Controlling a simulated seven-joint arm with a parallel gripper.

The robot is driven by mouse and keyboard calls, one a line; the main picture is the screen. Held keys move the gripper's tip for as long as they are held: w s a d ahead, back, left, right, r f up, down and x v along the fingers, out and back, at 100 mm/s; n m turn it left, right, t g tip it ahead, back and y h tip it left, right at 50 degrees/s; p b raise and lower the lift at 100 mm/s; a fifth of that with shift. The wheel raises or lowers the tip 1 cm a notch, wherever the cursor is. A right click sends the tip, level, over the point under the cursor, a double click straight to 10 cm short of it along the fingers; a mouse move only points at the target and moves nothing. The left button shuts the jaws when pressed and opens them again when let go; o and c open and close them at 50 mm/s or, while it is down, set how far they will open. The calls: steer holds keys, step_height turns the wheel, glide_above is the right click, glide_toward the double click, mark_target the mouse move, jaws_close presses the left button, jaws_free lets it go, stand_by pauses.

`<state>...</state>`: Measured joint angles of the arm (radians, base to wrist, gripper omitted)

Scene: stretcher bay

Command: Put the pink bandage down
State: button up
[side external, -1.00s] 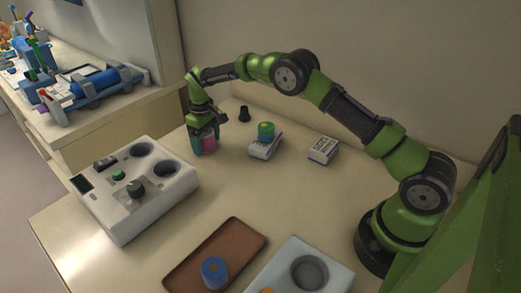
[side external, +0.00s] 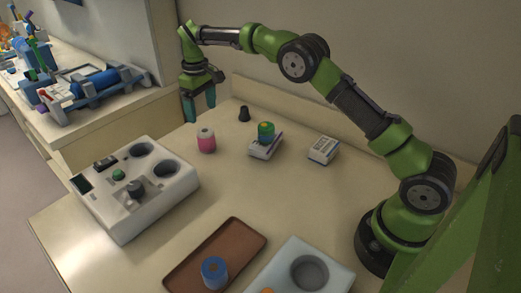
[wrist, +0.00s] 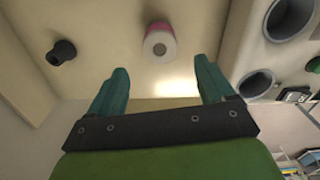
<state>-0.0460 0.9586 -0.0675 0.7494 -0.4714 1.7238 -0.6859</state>
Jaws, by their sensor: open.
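My gripper (side external: 199,112) is open and empty, raised above the table, up and slightly left of the bandage in the side view. Its two teal fingers (wrist: 156,80) are spread wide in the wrist view with nothing between them.
A white device (side external: 133,205) with wells and a knob stands at the left. Another small box (side external: 323,150) and a black cap (side external: 244,113) are near the wall. A brown tray (side external: 235,240) holds a blue roll (side external: 214,271). The table's middle is clear.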

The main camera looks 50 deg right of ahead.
steer(key=s+r+m+t+y, duration=0.1)
steer(key=s+r+m+t, duration=0.15)
steer(key=s+r, duration=1.2)
steer(key=s+a+f+m+t, duration=0.1)
steer(key=s+t, duration=0.1)
steer(key=s, duration=0.8)
steer(key=s+a+f+m+t+y, duration=0.1)
steer(key=s+m+t, duration=0.1)
steer(key=s, duration=0.8)
steer(key=shift+f+t, duration=0.35)
steer(key=shift+f, duration=0.05)
